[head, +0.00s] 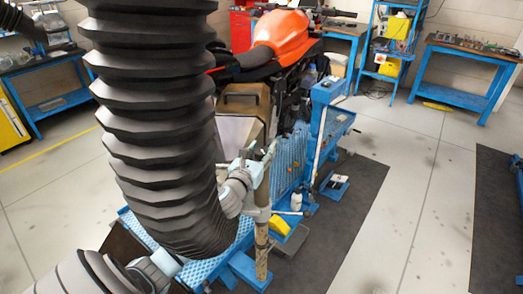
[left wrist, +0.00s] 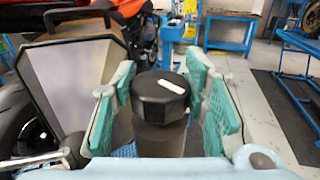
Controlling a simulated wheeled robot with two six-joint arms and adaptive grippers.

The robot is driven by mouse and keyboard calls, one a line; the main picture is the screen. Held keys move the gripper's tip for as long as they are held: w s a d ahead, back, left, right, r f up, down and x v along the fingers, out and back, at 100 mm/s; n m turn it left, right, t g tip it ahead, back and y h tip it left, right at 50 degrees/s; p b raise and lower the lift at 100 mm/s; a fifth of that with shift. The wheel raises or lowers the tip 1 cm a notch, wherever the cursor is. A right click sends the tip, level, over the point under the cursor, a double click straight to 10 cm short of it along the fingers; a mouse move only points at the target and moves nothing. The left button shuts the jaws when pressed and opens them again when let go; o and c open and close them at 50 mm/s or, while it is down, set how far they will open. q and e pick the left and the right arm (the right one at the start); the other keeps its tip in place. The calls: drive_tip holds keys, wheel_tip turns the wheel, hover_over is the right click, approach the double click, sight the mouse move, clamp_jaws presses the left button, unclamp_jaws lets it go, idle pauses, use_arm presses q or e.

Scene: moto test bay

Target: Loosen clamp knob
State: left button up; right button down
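In the left wrist view, the clamp knob (left wrist: 160,98) is black and faceted, with a white mark on its top, and sits upright on a thick dark stem. My left gripper (left wrist: 165,90) has its teal-padded fingers apart, one on each side of the knob. I see a gap at the right pad; contact at the left pad is unclear. In the head view my left gripper (head: 262,163) is at the top of a worn upright post (head: 262,240) beside the motorcycle lift; the knob is too small to make out there. My right gripper is not in view.
A large black ribbed tube (head: 155,120) hides much of my left arm in the head view. An orange motorcycle (head: 282,35) stands on the blue lift (head: 325,110) behind the gripper. A blue workbench (head: 462,68) is at the back right; the floor (head: 420,170) right of the lift is clear.

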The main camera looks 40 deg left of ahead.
use_arm(q)
drive_tip(key=shift+n+y, duration=0.4)
drive_tip(key=shift+y, duration=0.2)
drive_tip(key=shift+c, duration=0.3)
drive_tip(key=n+g+y, duration=0.3)
drive_tip(key=y, duration=0.1)
drive_tip(key=shift+f+y+b, duration=0.1)
drive_tip(key=shift+y+b, duration=0.2)
drive_tip(key=n+g+y+b, duration=0.2)
drive_tip(key=n+g+y, duration=0.2)
drive_tip(key=shift+f, duration=0.15)
drive_tip(key=n+g+y+b, duration=0.1)
drive_tip(key=n+g+b, duration=0.1)
drive_tip(key=g+b, duration=0.1)
drive_tip(key=n+g+y+b, duration=0.1)
drive_tip(key=n+g+b, duration=0.1)
drive_tip(key=g+b, duration=0.1)
drive_tip(key=shift+f+n+g+y, duration=0.2)
drive_tip(key=shift+n+g+y, duration=0.1)
drive_tip(key=shift+y, duration=0.1)
drive_tip(key=n+g+b, duration=0.3)
drive_tip(key=g+b, duration=0.1)
drive_tip(key=b, duration=0.6)
drive_tip(key=shift+g, duration=0.4)
drive_tip(key=shift+r+g+b, duration=0.25)
drive_tip(key=shift+g+b, duration=0.05)
drive_tip(key=shift+b, duration=0.1)
drive_tip(key=shift+r, duration=0.1)
